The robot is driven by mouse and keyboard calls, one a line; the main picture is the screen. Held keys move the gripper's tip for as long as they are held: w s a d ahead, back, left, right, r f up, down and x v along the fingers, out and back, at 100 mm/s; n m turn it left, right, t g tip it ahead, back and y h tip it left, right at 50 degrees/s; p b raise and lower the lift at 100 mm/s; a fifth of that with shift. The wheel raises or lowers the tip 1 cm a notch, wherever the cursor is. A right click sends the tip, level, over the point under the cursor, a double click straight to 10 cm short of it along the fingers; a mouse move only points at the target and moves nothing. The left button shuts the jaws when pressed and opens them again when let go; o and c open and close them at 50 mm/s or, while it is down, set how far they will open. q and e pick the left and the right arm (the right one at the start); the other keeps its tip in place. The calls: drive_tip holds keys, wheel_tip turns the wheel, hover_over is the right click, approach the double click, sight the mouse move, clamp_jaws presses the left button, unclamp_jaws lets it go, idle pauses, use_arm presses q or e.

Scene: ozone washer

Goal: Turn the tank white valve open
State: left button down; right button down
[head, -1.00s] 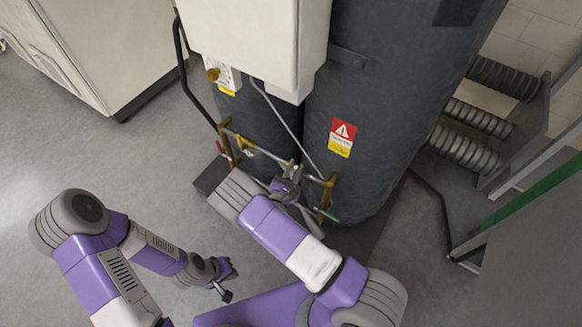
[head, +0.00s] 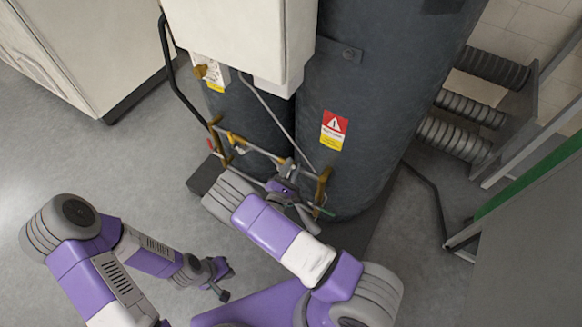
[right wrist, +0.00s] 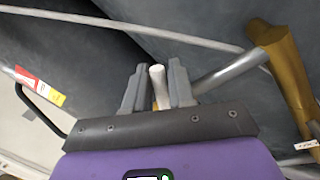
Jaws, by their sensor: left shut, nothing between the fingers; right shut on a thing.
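The dark tank (head: 370,110) stands upright with pale pipes and brass fittings near its foot. My right gripper (head: 286,172) is at this pipework, in front of the tank. In the right wrist view, its two grey fingers are shut on the white valve handle (right wrist: 158,84), whose pale rounded end shows between them. The rest of the handle is hidden behind the gripper body. A brass fitting (right wrist: 284,72) is to the right, joined to a pale pipe. My left gripper (head: 222,285) is shut and empty, low over the floor at the lower left.
A white box (head: 240,40) hangs in front of the tanks. A black bent rail (head: 170,70) stands left. Grey floor (head: 110,165) is clear at left.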

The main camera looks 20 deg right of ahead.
drive_tip(key=c, duration=1.1)
unclamp_jaws()
drive_tip(key=r+p+v, duration=0.1)
drive_tip(key=v, duration=0.6)
drive_tip(key=shift+s+a+f, duration=0.25)
drive_tip(key=shift+f, duration=0.3)
